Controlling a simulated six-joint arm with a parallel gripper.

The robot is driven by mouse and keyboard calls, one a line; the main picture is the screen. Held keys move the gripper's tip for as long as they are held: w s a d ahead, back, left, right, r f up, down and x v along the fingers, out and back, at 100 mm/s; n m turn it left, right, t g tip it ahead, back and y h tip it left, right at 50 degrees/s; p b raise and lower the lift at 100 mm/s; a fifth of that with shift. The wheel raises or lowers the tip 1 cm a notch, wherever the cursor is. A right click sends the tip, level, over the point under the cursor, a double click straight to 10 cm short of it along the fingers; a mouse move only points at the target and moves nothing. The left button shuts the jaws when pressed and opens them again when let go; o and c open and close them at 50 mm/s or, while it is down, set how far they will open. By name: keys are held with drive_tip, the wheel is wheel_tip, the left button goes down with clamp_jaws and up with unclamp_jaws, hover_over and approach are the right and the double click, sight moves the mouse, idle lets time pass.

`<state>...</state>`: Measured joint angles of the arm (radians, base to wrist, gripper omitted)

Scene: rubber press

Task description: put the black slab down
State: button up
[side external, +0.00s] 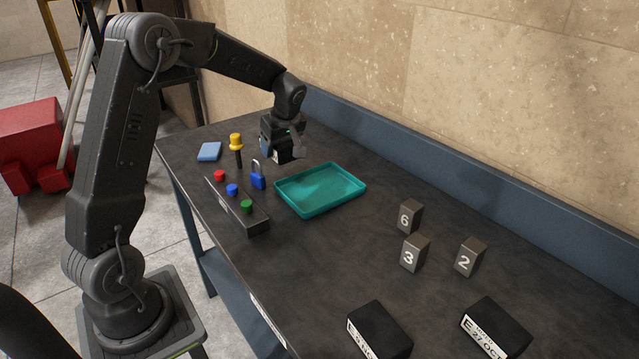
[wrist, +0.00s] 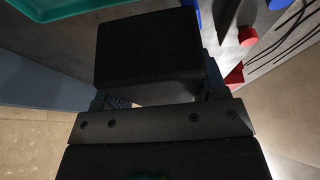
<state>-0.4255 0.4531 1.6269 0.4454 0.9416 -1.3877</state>
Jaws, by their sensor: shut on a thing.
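My gripper (side external: 281,146) is at the far part of the bench, beyond the teal tray (side external: 281,199) and right of the yellow-topped post. It is shut on a black slab (wrist: 150,45), which fills the middle of the wrist view between the fingers. In the side view only a small part of this slab (side external: 282,155) shows between the fingers. It seems to be above the bench top, but the gap beneath it is hard to judge. Two more black slabs with white labels, one at the front middle (side external: 383,330) and one at the front right (side external: 500,325), lie on the bench.
A button box (side external: 250,222) with red, blue and green buttons, a blue padlock (side external: 258,181), a yellow-topped post (side external: 236,141) and a blue block (side external: 209,151) stand left of the tray. Numbered blocks (side external: 414,253) stand right of it. The tray is empty. A raised blue ledge runs along the wall.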

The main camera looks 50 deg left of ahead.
hover_over(317, 189)
drive_tip(key=d, duration=0.1)
wheel_tip(317, 189, down, 6)
drive_tip(key=shift+f, duration=2.05)
drive_tip(key=shift+f, duration=0.15)
drive_tip(key=o, duration=1.1)
